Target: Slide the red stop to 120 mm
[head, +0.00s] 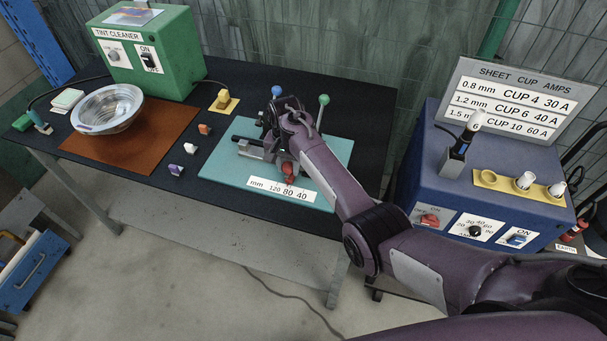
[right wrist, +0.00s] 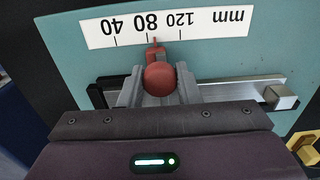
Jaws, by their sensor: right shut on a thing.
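The red stop (right wrist: 160,78) sits on a metal rail (right wrist: 235,92) beside a white mm scale (right wrist: 215,27) marked 40, 80 and 120. In the right wrist view its thin pointer stands just past the 80 tick, on the side of 120. My right gripper (right wrist: 159,92) is shut on the stop, with one grey finger on each side of it. In the head view the stop (head: 288,169) shows below my right gripper (head: 287,155), and the scale (head: 281,190) lies in front. My left gripper is not in view.
The teal plate (head: 226,160) also carries levers with a blue knob (head: 277,91) and a green knob (head: 323,100). A metal block (right wrist: 281,97) sits at the rail's end. Small coloured pieces (head: 190,148) lie left of the plate. A blue machine (head: 425,175) stands right.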

